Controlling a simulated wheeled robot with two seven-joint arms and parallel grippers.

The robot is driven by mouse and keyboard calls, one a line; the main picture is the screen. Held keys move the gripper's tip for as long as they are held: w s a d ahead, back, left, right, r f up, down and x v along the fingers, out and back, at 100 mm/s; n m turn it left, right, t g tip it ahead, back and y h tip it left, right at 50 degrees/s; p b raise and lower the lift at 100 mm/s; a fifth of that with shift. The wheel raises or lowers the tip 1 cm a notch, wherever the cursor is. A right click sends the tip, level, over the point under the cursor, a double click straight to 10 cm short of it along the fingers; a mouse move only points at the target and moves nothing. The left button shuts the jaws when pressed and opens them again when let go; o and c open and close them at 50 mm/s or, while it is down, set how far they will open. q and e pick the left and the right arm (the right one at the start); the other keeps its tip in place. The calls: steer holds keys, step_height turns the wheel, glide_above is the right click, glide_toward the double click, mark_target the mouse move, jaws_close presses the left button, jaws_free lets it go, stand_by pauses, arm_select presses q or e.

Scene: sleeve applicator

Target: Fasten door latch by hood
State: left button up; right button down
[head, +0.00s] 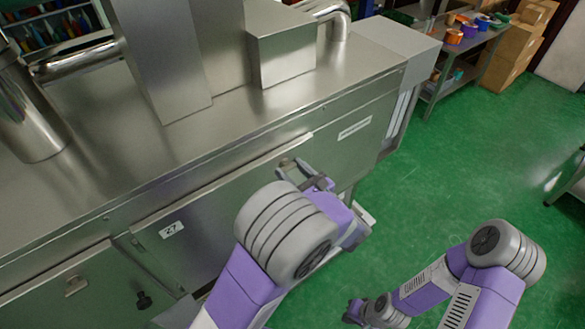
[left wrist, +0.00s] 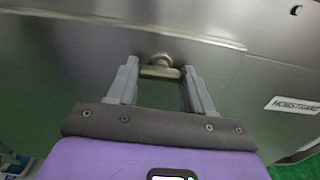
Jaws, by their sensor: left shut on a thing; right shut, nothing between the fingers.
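The door (head: 215,212) is a steel panel labelled "27" on the front of the machine, its top edge lying along the machine face. The latch (left wrist: 160,62) is a small metal knob with a flat bar at the door's upper part. It shows partly in the head view (head: 287,164), mostly covered by my gripper. My left gripper (left wrist: 161,76) is shut on the latch, one finger on each side of it. In the head view my left gripper (head: 308,177) is partly hidden by its wrist. My right gripper (head: 353,312) is shut and empty, low over the floor.
The steel machine top (head: 225,125) carries a column and a box-shaped hood (head: 283,50). A black knob (head: 143,300) and a small handle (head: 76,286) sit on the lower left panel. A shelf (head: 465,50) and cardboard boxes (head: 510,55) stand behind.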

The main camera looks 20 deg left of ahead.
arm_select(q)
steer(key=o, duration=1)
steer(key=shift+o, duration=0.2)
steer(key=b+v, duration=0.1)
steer(key=v, duration=0.6)
steer(key=shift+s+d, duration=0.2)
steer(key=shift+d, duration=0.05)
